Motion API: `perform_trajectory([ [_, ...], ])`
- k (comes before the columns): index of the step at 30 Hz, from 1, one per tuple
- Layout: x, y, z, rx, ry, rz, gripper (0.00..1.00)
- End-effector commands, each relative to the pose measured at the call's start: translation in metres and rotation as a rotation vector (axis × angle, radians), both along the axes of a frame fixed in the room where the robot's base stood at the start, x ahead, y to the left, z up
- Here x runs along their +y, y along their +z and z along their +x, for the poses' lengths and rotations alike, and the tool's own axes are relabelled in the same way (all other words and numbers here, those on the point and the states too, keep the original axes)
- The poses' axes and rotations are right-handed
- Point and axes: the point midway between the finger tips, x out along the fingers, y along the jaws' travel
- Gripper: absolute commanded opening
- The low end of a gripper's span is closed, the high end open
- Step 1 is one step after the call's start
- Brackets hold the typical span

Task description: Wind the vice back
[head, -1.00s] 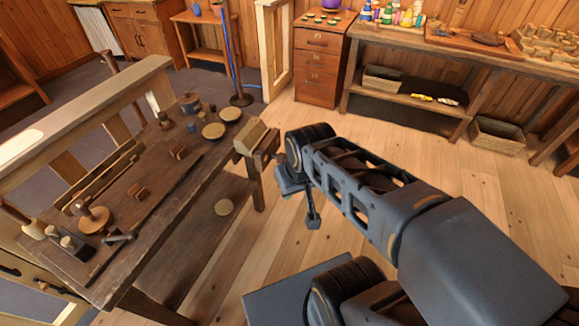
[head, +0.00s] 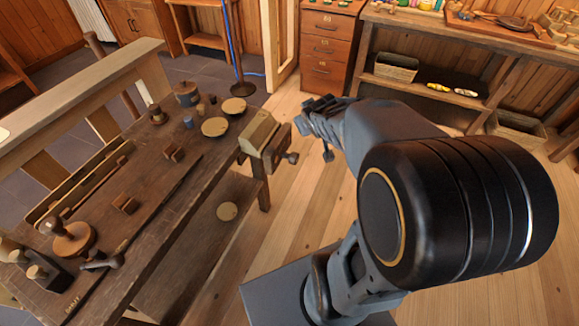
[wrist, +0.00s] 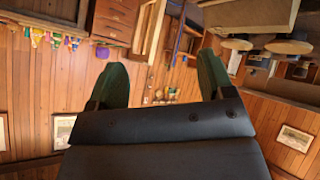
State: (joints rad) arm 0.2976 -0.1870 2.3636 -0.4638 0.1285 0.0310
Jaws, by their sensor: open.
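The wooden vice (head: 262,135) is fixed at the far right corner of the dark workbench (head: 165,195). Its pale jaws look close together, and a knob or screw end (head: 290,157) sticks out on its right side. My gripper (wrist: 162,78) is open and empty in the wrist view, with its two green fingertips well apart. In the head view my gripper is to the right of the vice, apart from it, partly hidden by my own arm. A wooden block at the wrist view's top right may be the vice; I cannot tell.
Round discs (head: 215,127), small pots and a mallet (head: 104,258) lie on the bench. A drawer cabinet (head: 326,55) and a shelf with a basket (head: 396,67) stand behind. The plank floor right of the vice is clear.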

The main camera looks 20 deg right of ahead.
Motion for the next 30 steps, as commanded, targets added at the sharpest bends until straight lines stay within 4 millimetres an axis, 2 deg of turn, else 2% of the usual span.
perform_trajectory([
  [1, -0.023, -0.036, 0.019, -0.065, 0.037, -0.047, 0.75],
  [4, -0.048, -0.07, 0.049, -0.199, 0.192, -0.091, 0.75],
  [7, -0.062, -0.109, 0.063, -0.313, 0.367, -0.09, 0.75],
  [11, -0.069, -0.159, 0.058, -0.433, 0.58, -0.008, 0.75],
  [15, -0.07, -0.201, 0.034, -0.537, 0.759, 0.131, 0.75],
  [19, -0.07, -0.225, 0.009, -0.612, 0.871, 0.252, 0.75],
  [24, -0.069, -0.238, -0.013, -0.668, 0.947, 0.356, 0.75],
  [27, -0.065, -0.24, -0.014, -0.683, 0.967, 0.381, 0.75],
  [30, -0.056, -0.241, -0.006, -0.687, 0.976, 0.389, 0.75],
])
